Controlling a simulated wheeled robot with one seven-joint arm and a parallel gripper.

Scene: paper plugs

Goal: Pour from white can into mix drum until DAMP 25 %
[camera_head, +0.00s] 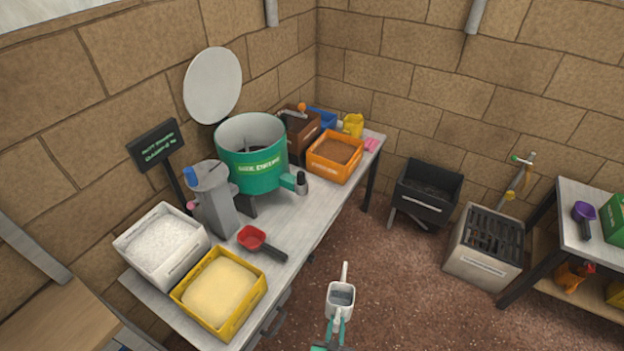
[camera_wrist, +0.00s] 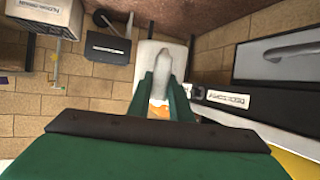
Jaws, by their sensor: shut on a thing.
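The white can (camera_head: 341,304) is in my gripper (camera_head: 335,335), over the floor in front of the table; its long spout points away from me. Its open top shows a grey inside. In the wrist view my gripper's green fingers (camera_wrist: 162,92) are shut on the white can (camera_wrist: 147,58). The green mix drum (camera_head: 252,172) stands on the table, farther back and to the left of the can, apart from it. Its top is open, with dark material inside. A dark sign (camera_head: 155,143) with green text stands beside it; the text is too small to read.
A white tub (camera_head: 168,270) and a yellow crate (camera_head: 222,318) stand at the table's near end. A red scoop (camera_head: 252,238), a grey machine (camera_head: 213,205) and an orange crate (camera_head: 335,170) share the table (camera_head: 290,235). A black bin (camera_head: 428,190) and grated box (camera_head: 485,262) stand right. The floor between is clear.

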